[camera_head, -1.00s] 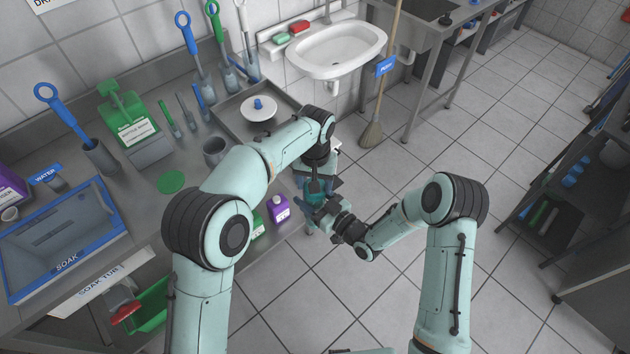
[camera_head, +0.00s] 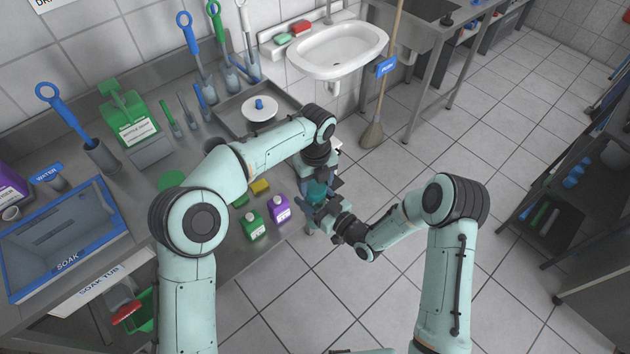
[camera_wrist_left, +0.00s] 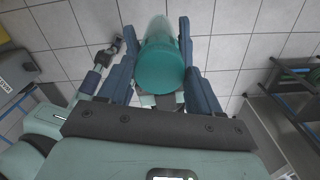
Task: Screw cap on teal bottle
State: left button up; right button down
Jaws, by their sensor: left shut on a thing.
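The teal bottle (camera_head: 316,192) is held off the worktop, in front of its right edge and over the floor. In the left wrist view the teal bottle (camera_wrist_left: 161,66) sits between the two blue fingers of my left gripper (camera_wrist_left: 160,75), with a plain round end facing the camera. My left gripper (camera_head: 318,182) is shut on it. My right gripper (camera_head: 322,214) is right by the bottle's lower part in the head view; its fingers are too small and covered to read. I cannot make out a cap.
A green bottle (camera_head: 252,224), a purple bottle (camera_head: 279,208) and a yellow sponge (camera_head: 260,187) stand near the worktop's front edge. A soak tub (camera_head: 62,240) is at left, a sink (camera_head: 330,50) behind. The tiled floor (camera_head: 370,310) in front is clear.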

pick_arm(q)
jog(key=m, duration=0.7)
jog(key=shift+d, duration=0.1)
jog(key=m, duration=0.5)
jog(key=o, duration=1)
jog(key=shift+r, duration=2.25)
jog(key=shift+c, duration=0.3)
